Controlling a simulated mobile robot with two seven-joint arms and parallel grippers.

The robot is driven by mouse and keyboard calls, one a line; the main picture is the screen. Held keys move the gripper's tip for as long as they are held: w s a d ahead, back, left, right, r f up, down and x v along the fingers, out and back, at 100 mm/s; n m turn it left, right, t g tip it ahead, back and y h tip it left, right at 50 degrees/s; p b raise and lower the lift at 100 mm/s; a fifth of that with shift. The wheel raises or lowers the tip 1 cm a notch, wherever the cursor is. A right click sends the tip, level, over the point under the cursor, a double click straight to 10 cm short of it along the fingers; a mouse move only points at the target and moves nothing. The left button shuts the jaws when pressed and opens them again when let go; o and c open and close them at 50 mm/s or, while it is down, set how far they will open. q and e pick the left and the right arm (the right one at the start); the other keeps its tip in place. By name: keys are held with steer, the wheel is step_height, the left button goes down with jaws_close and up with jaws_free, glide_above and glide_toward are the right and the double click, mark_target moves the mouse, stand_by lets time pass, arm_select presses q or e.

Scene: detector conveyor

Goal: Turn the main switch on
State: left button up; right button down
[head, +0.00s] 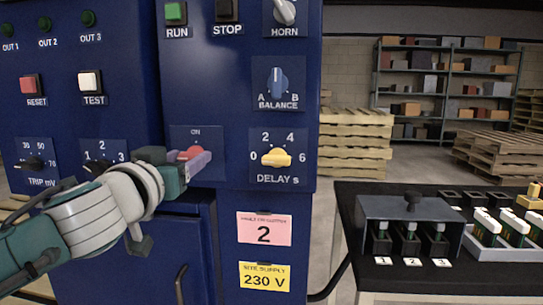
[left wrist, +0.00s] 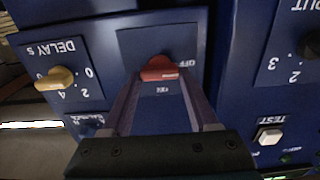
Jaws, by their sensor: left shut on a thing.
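The main switch is a red rotary handle (head: 194,153) on a dark blue plate on the cabinet front, with ON printed above it. In the left wrist view, which is upside down, the red handle (left wrist: 160,68) lies roughly crosswise, one end near the OFF mark. My left gripper (head: 198,160) comes in from the left and is shut on the handle. Its two purple-grey fingers (left wrist: 160,82) meet the handle at both sides and partly hide it. My right gripper is in neither view.
The yellow DELAY knob (head: 276,156) sits close to the right of the switch, with the BALANCE knob (head: 279,83) above it. TRIP mV (head: 35,163) and the white TEST button (head: 90,81) are to the left. A black table (head: 450,280) with holders stands right.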

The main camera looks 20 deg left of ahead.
arm_select(q)
steer(key=c, duration=0.3)
steer(key=m, duration=0.4)
steer(key=shift+d, duration=0.1)
steer(key=m, duration=0.4)
steer(key=shift+m+p, duration=0.3)
steer(key=shift+p, duration=0.05)
steer(key=m, duration=0.4)
steer(key=shift+d+m, duration=0.1)
steer(key=shift+m, duration=0.2)
steer(key=shift+f+m+p, duration=0.15)
steer(key=shift+m+p, duration=0.3)
steer(key=shift+m, duration=1.85)
